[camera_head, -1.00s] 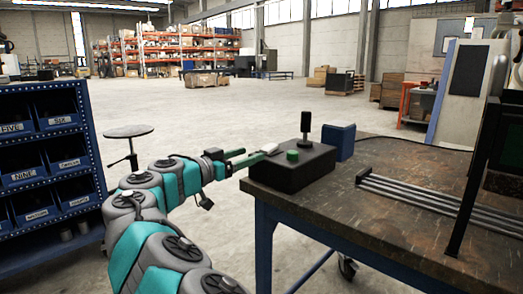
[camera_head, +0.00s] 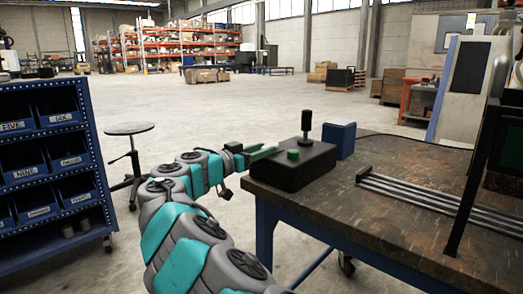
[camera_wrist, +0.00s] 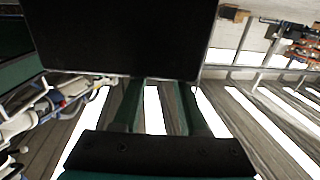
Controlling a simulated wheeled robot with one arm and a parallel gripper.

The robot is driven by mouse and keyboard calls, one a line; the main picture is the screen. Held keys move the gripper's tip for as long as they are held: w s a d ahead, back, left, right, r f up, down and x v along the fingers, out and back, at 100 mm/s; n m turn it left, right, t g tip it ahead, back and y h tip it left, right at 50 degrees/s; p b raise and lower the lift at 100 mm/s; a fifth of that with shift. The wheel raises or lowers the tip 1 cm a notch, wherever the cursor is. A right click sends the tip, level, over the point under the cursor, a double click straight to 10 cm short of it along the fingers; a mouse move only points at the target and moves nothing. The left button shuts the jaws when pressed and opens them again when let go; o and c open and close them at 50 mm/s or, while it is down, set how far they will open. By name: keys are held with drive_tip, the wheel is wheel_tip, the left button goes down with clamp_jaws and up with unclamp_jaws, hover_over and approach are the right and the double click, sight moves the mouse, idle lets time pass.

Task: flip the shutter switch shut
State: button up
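A black box (camera_head: 286,172) sits at the near left corner of the workbench. It carries an upright black lever (camera_head: 306,126) and a low green button (camera_head: 292,154). I cannot tell which part is the shutter switch. My gripper (camera_head: 267,152) is at the box's left side, at about the height of its top, short of the lever. In the wrist view its two green fingers (camera_wrist: 159,100) stand apart with nothing seen between them. A large black face (camera_wrist: 120,38) fills the top middle there, and the fingertips meet its lower edge. Contact cannot be told.
The workbench (camera_head: 400,215) holds a blue block (camera_head: 340,141) behind the lever and metal rails (camera_head: 425,198) to the right. A dark upright frame (camera_head: 478,150) stands at the far right. A blue bin rack (camera_head: 50,165) and a stool (camera_head: 130,129) are at left.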

clamp_jaws()
drive_tip(key=shift+w+r+g+y, duration=0.1)
drive_tip(key=shift+r+g+y, duration=0.2)
drive_tip(key=shift+g+y, duration=0.3)
drive_tip(key=shift+w+d+r+g+y, duration=0.1)
drive_tip(key=shift+r+g+y, duration=0.1)
drive_tip(key=shift+g+y, duration=0.3)
drive_tip(key=shift+d+r+g+y, duration=0.1)
drive_tip(key=shift+r+g+y, duration=0.15)
drive_tip(key=shift+g, duration=0.45)
drive_tip(key=o, duration=0.5)
unclamp_jaws()
drive_tip(key=shift+f, duration=0.1)
